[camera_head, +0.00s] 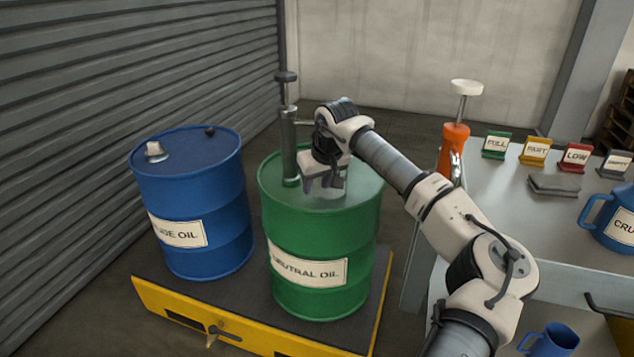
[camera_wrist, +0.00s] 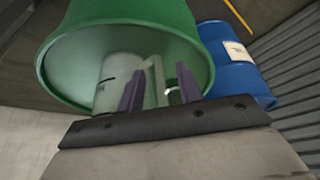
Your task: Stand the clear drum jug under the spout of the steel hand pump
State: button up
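The steel hand pump (camera_head: 289,145) stands upright on the green drum (camera_head: 312,235) labelled NEUTRAL OIL. Its spout (camera_head: 304,123) points right and its end is hidden behind my wrist. The clear drum jug (camera_head: 334,188) is on the drum's top, right of the pump column, and mostly hidden by my gripper (camera_head: 322,183). In the wrist view the pale see-through jug (camera_wrist: 112,75) lies left of my fingers, its handle (camera_wrist: 155,80) between them. The fingers stand apart with a gap beside the handle. I cannot tell whether the jug is directly under the spout.
A blue drum (camera_head: 195,205) stands left on the same yellow-edged pallet (camera_head: 205,325). A grey bench (camera_head: 520,225) at right holds an orange hand pump (camera_head: 453,145), coloured label cards, a grey pad (camera_head: 553,184) and a blue jug (camera_head: 610,222). A blue mug (camera_head: 550,342) sits lower right.

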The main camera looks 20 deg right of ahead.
jog(key=v, duration=1.4)
jog(key=shift+p, duration=0.3)
